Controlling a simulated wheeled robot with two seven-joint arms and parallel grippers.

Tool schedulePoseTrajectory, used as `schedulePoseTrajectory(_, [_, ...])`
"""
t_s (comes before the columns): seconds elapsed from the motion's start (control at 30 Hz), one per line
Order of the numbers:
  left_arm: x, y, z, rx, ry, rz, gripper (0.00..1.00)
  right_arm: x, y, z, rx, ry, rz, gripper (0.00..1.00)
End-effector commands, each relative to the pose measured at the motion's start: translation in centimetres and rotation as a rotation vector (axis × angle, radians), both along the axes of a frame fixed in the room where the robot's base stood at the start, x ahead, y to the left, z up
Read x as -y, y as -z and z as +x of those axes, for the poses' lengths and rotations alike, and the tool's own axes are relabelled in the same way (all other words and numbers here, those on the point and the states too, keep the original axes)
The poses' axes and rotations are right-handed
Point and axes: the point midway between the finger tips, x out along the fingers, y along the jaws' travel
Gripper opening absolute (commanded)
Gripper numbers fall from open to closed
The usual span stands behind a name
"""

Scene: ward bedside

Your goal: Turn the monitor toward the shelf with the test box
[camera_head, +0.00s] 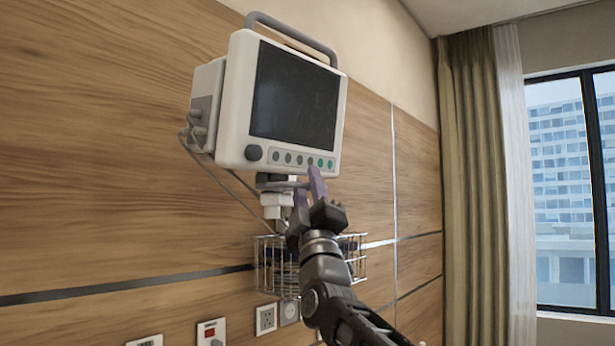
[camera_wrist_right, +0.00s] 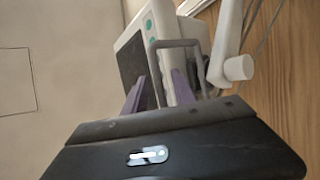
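The monitor (camera_head: 293,95) is a white box with a dark screen, a top handle and a row of buttons. It hangs on a wall mount, its screen angled toward the right of the head view. Below it a grey handle bar (camera_head: 285,185) sticks out; it shows as a loop in the right wrist view (camera_wrist_right: 178,43). My right gripper (camera_head: 309,186) is at this bar, its purple fingers apart, one on each side of a leg of the loop. Firm contact cannot be made out. My left gripper and the shelf with the test box are not in view.
A wire basket (camera_head: 262,265) hangs on the wood-panelled wall below the monitor, behind my right arm. Cables (camera_head: 225,185) hang at the monitor's left. Wall sockets (camera_head: 266,319) sit lower down. A curtain (camera_head: 475,190) and window are at the right. Space right of the monitor is clear.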

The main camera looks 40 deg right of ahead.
Motion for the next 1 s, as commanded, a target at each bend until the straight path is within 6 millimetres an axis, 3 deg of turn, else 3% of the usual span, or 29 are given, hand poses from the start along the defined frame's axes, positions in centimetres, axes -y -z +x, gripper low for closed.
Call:
schedulePoseTrajectory(0.23, [0.0,0.05,-0.01,0.0,0.0,0.0,0.36,0.01,0.04,0.05,0.0,0.0,0.0,0.32])
schedulePoseTrajectory(0.63, [0.01,0.03,0.0,0.0,0.0,0.0,0.36,-0.01,0.02,0.03,0.0,-0.001,0.001,0.0])
schedulePoseTrajectory(1.0, [0.01,0.03,0.0,0.0,0.0,0.0,0.36,-0.01,0.03,0.05,0.0,-0.001,0.001,0.0])
